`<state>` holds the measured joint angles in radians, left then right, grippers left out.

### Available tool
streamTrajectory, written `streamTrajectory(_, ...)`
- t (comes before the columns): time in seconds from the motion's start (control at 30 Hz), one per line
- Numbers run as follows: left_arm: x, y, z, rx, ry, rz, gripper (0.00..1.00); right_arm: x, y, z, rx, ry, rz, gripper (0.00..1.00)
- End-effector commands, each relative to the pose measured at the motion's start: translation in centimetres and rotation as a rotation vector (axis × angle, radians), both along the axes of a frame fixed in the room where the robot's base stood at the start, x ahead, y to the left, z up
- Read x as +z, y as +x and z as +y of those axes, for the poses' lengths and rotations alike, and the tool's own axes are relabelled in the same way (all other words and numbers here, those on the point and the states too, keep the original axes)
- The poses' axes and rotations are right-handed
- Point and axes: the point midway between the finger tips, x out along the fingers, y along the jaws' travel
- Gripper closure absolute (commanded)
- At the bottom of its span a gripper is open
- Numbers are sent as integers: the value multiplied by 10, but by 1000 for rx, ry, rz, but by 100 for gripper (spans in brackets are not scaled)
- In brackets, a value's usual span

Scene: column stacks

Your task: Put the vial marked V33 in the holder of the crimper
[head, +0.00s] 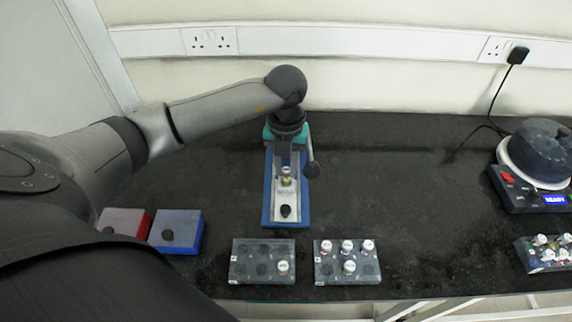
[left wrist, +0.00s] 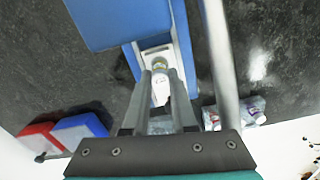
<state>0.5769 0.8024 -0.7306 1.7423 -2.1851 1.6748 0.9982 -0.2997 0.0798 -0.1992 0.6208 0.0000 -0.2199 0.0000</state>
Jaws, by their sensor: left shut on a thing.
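The label is too small to read. The vial is above or at the pale plate; I cannot tell if it is seated in the holder. My right gripper is not in view.
In front stand a rack with one vial (head: 235,274) and a rack with several vials (head: 322,277). A red box (head: 122,222) and a blue box (head: 178,230) stand left. Right are a device reading READY (head: 520,200) and another vial rack (head: 532,266). The bench right of the crimper is clear.

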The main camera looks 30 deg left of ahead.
Motion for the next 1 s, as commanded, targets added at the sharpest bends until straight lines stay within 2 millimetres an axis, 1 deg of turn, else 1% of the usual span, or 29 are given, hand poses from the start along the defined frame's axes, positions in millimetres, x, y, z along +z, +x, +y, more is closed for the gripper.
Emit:
streamTrajectory(0.4, 0, 0, 0, 1, 0, 0, 100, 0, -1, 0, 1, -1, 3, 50)
streamTrajectory(0.8, -8, 0, 0, 1, 0, 0, 100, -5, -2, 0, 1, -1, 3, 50)
streamTrajectory(1.0, -9, 0, 0, 1, 0, 0, 100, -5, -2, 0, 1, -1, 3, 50)
